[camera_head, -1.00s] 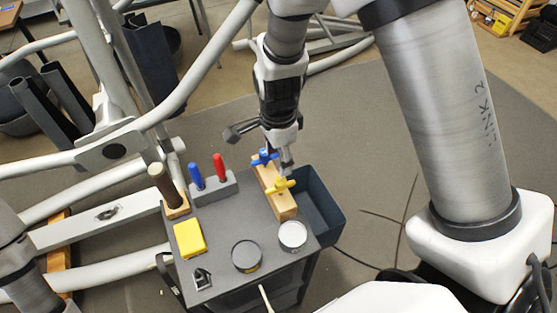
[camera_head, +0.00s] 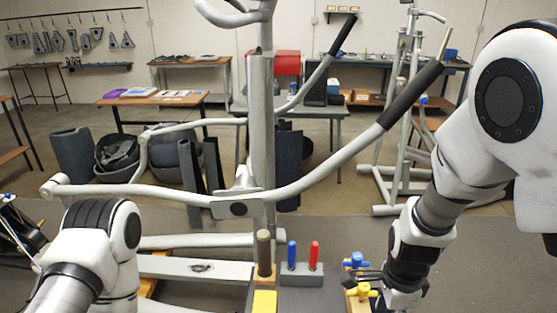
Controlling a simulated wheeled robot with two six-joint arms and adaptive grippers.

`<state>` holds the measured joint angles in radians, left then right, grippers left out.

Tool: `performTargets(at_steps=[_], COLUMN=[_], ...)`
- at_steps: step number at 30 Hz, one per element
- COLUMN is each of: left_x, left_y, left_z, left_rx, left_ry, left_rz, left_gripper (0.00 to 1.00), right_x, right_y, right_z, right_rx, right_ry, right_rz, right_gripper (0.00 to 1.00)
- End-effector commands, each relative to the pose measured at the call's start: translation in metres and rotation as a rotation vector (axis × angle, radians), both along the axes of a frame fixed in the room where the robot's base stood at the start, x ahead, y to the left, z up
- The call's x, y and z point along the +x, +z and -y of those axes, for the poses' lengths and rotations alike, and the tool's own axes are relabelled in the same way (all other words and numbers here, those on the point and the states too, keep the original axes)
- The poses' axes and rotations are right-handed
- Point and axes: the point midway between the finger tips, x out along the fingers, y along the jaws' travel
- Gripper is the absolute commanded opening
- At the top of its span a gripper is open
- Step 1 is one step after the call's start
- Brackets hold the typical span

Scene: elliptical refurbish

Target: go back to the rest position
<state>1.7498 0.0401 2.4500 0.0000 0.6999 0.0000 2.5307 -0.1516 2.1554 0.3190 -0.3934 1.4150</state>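My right arm comes in from the right, and its dark gripper (camera_head: 374,279) is low in the picture, by the blue and yellow knobs. Its fingers are small and partly hidden, so I cannot tell whether it is open or shut or touches a knob. The blue knob (camera_head: 356,260) and yellow knob (camera_head: 361,290) sit at a wooden block (camera_head: 357,305), cut by the lower edge. My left arm shows at the lower left; its gripper is not clearly visible.
A grey elliptical frame (camera_head: 262,130) with long handlebars stands in front of me. A small bench holds a grey holder (camera_head: 301,274) with a blue handle (camera_head: 292,254) and a red handle (camera_head: 314,255), beside a brown cylinder (camera_head: 264,252) and a yellow block (camera_head: 264,302). Tables stand behind.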

Motion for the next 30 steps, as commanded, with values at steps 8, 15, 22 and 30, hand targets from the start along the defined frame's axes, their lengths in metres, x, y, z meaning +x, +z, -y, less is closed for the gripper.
performTargets(at_steps=[8,15,22,30], left_x=[0.000,0.000,0.000,0.000], left_y=[-0.004,-0.009,-0.016,-0.023], left_z=[0.000,0.000,0.000,0.000], left_rx=[0.000,0.000,0.000,0.000], left_ry=[0.000,0.000,0.000,0.000], left_rz=[0.001,0.001,0.000,0.000], left_gripper=[0.68,0.68,0.68,0.68], right_x=[-0.026,-0.079,-0.154,-0.239], right_y=[-0.048,-0.104,-0.174,-0.248], right_z=[0.001,0.006,0.020,0.041], right_rx=[0.012,0.029,0.045,0.142], right_ry=[-0.011,-0.022,0.104,0.786], right_rz=[-0.120,-0.293,-0.432,-0.348], right_gripper=[0.59,0.59,0.59,0.59])
